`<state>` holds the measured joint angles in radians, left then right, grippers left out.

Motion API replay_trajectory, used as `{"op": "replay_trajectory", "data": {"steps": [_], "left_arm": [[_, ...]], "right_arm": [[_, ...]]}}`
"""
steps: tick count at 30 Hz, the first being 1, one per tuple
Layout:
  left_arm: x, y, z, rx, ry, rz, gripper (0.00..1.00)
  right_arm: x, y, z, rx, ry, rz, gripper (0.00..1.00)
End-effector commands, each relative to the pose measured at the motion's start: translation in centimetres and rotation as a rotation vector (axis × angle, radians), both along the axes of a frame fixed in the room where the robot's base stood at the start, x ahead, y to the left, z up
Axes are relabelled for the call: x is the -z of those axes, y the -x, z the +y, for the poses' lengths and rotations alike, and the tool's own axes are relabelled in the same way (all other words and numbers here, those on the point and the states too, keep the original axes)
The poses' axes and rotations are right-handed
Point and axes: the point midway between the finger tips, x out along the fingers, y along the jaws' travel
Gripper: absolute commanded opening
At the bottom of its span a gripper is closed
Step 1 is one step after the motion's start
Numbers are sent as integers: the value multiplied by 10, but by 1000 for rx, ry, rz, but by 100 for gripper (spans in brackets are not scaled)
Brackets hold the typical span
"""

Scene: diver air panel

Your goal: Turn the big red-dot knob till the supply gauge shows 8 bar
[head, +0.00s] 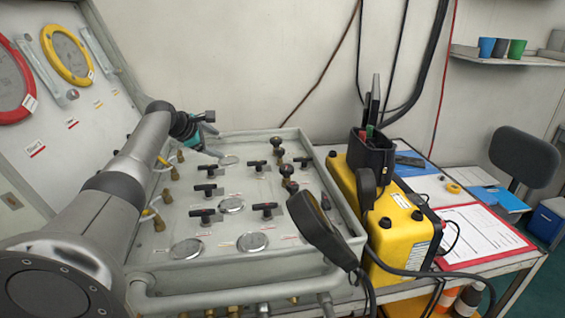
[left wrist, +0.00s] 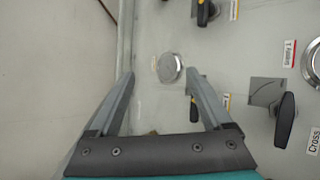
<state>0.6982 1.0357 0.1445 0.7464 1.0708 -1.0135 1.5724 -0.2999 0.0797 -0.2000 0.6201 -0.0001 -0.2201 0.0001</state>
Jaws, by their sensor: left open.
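The air panel (head: 240,188) carries several round gauges and black handles. My left gripper (head: 212,147) is over the panel's far left part, open and empty. In the left wrist view its two fingers (left wrist: 160,80) are spread, with a small round gauge (left wrist: 171,67) showing between their tips. A black handle (left wrist: 193,108) is partly hidden by the right finger. I cannot tell which gauge is the supply gauge, nor read any.
A black handset (head: 318,228) stands over the panel's front right corner. A yellow case (head: 400,235) and a red clipboard (head: 480,236) are on the table to the right. Brass fittings and hoses line the panel's left edge. A wall closes off the back.

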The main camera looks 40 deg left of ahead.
Motion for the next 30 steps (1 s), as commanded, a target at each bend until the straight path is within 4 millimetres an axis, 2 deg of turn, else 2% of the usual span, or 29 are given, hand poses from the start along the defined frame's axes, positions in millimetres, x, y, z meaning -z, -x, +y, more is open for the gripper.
{"op": "replay_trajectory", "data": {"steps": [3,5,7,11,14,17,18,20,22,26,30], "left_arm": [[-34,-13,30,-21,-323,17,83],[-56,-20,42,-24,-491,24,83],[-85,-29,51,-20,-691,25,83],[-148,-48,51,14,-1069,20,83],[-197,-65,34,58,-1362,5,83],[-243,-83,4,120,-1656,-20,83],[-259,-90,-12,149,-1773,-31,83],[-280,-101,-39,199,-1948,-50,83],[-299,-113,-74,266,-2149,-77,83],[-316,-131,-146,421,-2515,-138,83],[-308,-143,-222,633,-2888,-215,83]], "right_arm": [[-3,0,0,0,0,0,47],[-4,0,0,0,0,0,47],[-5,0,0,0,0,0,47],[-8,0,0,0,0,0,47],[-10,0,0,0,0,0,47],[-11,0,0,0,0,0,47],[-12,0,0,0,0,0,47],[-13,0,0,0,0,0,47],[-15,0,0,0,0,0,47],[-17,0,0,0,0,0,47],[-19,0,0,0,0,0,47]]}}
